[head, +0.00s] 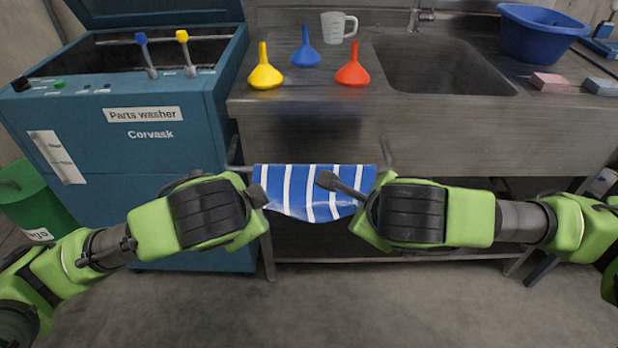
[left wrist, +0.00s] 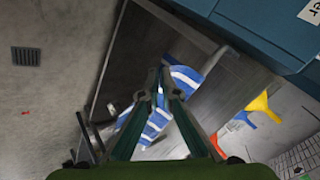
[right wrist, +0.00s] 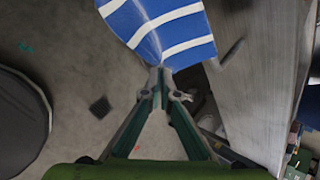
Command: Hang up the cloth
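The cloth (head: 312,190), blue with white stripes, is spread between my two grippers in front of the sink unit. Its top edge is nearly straight and its lower edge sags. It also shows in the left wrist view (left wrist: 186,76) and the right wrist view (right wrist: 165,28). My left gripper (left wrist: 159,72) has its fingertips together at the cloth's left side. My right gripper (right wrist: 157,72) has its fingertips together on the cloth's edge. Bracket-like bar ends (head: 386,153) stick out beside the cloth's top corners; any bar between them is hidden by the cloth.
The steel sink unit (head: 440,135) stands behind the cloth, with yellow (head: 265,72), blue (head: 305,52) and red (head: 352,70) funnels and a jug (head: 338,27) on top. The parts washer (head: 150,150) is at left, beside a green bin (head: 30,200). The floor in front is clear.

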